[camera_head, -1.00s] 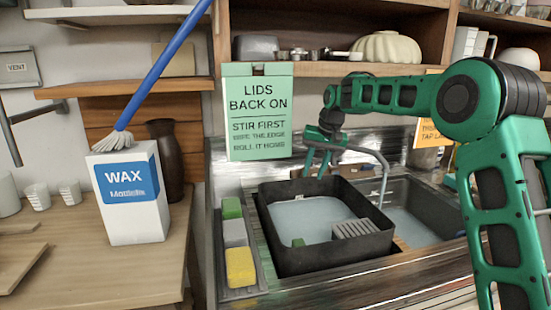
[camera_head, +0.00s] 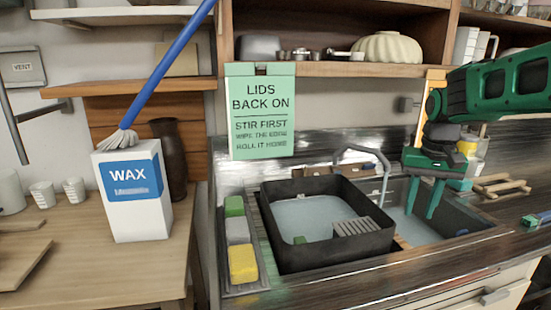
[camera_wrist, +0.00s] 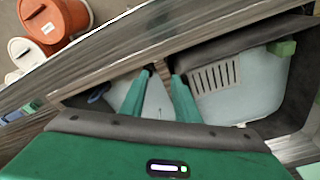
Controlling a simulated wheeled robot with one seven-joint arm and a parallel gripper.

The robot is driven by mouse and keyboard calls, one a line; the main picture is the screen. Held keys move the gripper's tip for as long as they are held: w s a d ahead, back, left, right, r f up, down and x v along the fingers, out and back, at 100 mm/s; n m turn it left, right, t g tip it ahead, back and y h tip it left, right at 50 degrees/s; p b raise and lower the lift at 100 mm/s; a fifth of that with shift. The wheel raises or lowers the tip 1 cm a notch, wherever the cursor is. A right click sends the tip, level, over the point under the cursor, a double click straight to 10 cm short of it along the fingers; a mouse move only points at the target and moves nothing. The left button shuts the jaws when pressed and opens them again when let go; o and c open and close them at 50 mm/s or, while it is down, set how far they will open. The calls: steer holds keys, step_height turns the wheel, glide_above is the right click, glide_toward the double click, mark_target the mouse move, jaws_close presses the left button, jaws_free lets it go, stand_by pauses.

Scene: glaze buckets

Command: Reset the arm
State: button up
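My gripper (camera_head: 425,198) is green and points down over the right sink basin (camera_head: 408,228) in the head view. Its two fingers are apart with nothing between them. In the wrist view the gripper (camera_wrist: 160,82) shows its spread fingers over the basin, with the black tub's edge just beyond. My arm comes in from the upper right of the head view.
A black tub (camera_head: 274,255) with water and a grey slotted piece stands left of the gripper. A curved faucet (camera_head: 385,178) rises close by. Sponges (camera_head: 242,262), a wax carton (camera_head: 138,224) and a green sign (camera_head: 262,150) are further left. Buckets (camera_wrist: 55,18) stand below the counter.

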steer(key=s+d+f+m, duration=0.1)
steer(key=s+f, duration=0.2)
steer(key=s, duration=0.7)
steer(key=s+d+f+m+g, duration=0.1)
steer(key=s+d+f, duration=0.1)
steer(key=s, duration=0.8)
steer(key=s+d+f, duration=0.2)
steer(key=s+f, duration=0.2)
steer(key=s, duration=0.6)
steer(key=shift+d+m+y, duration=0.15)
steer(key=shift+m+y, duration=0.15)
steer(key=shift+m, duration=0.1)
steer(key=shift+w+f+g, duration=0.2)
steer(key=shift+w+g, duration=0.1)
steer(key=shift+w, duration=0.35)
